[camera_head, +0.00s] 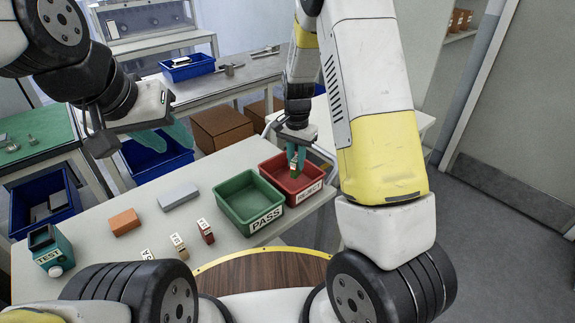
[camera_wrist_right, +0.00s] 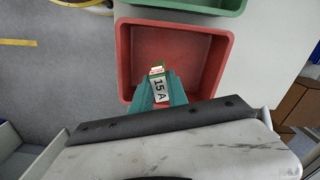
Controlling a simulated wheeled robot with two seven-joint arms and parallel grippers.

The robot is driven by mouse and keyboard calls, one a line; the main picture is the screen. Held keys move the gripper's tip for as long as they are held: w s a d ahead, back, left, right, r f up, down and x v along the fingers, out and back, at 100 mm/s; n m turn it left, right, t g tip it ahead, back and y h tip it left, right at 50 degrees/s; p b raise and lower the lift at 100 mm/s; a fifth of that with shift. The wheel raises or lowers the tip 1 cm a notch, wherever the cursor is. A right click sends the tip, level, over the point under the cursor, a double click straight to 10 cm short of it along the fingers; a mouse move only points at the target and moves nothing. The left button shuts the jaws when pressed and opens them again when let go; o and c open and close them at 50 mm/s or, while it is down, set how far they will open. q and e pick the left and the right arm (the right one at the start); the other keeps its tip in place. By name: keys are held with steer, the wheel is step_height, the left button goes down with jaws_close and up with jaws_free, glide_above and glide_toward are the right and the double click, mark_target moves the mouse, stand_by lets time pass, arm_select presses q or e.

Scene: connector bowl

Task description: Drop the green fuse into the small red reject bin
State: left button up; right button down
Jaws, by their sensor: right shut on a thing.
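The small red reject bin (camera_head: 318,187) stands on the white table, with a REJECT label on its front. It also shows in the right wrist view (camera_wrist_right: 222,50). My right gripper (camera_head: 297,158) is above the bin, pointing down, with its teal fingers shut on the fuse (camera_wrist_right: 159,88). The fuse has a white face marked 15 A, and a little green shows at its end. It is over the bin's opening; its exact height there is hard to judge. My left gripper (camera_head: 166,138) is away to the left, its teal fingers apart and empty.
The green PASS bin (camera_head: 233,215) stands beside the red bin. Other fuses (camera_head: 205,231), a grey block (camera_head: 178,196), an orange block (camera_head: 125,222) and a teal TEST device (camera_head: 50,248) are on the table. Blue bins (camera_head: 158,168) stand beyond its far edge.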

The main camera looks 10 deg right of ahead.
steer(key=shift+f, duration=0.3)
steer(key=c, duration=1.2)
jaws_free()
steer(key=shift+r, duration=3.9)
